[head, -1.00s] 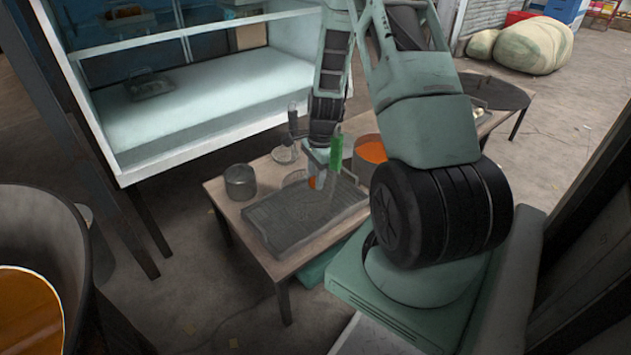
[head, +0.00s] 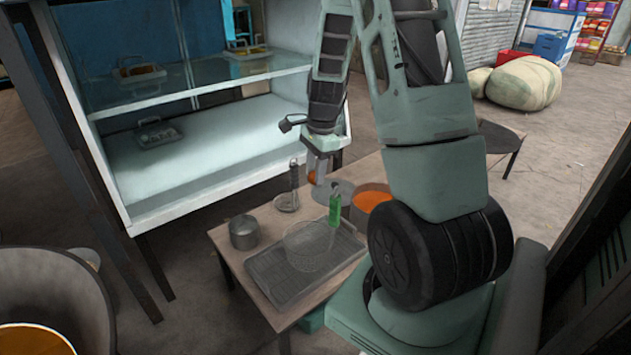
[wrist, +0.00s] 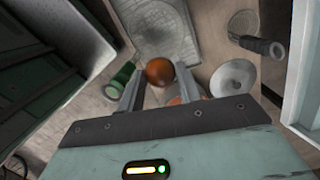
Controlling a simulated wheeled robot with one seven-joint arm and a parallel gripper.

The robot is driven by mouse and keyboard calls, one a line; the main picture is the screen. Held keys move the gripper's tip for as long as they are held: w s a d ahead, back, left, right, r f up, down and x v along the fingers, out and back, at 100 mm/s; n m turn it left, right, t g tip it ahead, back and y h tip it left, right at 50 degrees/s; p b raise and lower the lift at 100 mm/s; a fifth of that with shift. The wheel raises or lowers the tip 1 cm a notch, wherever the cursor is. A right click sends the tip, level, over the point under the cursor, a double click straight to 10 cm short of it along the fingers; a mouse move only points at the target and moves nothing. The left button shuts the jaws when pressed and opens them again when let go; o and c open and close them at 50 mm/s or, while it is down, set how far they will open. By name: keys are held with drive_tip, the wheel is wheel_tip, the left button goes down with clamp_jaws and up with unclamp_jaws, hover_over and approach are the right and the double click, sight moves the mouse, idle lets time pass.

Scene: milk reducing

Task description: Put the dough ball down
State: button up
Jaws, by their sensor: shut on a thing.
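The dough ball (wrist: 160,72) is a small orange-brown ball between my fingertips in the wrist view. My gripper (wrist: 157,82) is shut on it. In the head view the ball (head: 312,178) shows as a small orange spot beside the fingers of my gripper (head: 318,178), partly hidden by them. The gripper points down and appears held above the table, behind the dark grey tray (head: 262,281). A round, mesh-like disc (head: 308,247) lies on the tray.
A green bottle (head: 335,208) stands close to the gripper's right. A metal pot (head: 243,232) and a dark-handled utensil (head: 294,175) are to the left. A bowl of orange liquid (head: 371,197) is to the right. A glass cabinet (head: 190,160) stands behind.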

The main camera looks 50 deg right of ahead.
sight(313, 172)
drive_tip(key=shift+r+p, duration=0.35)
drive_tip(key=shift+r, duration=1.2)
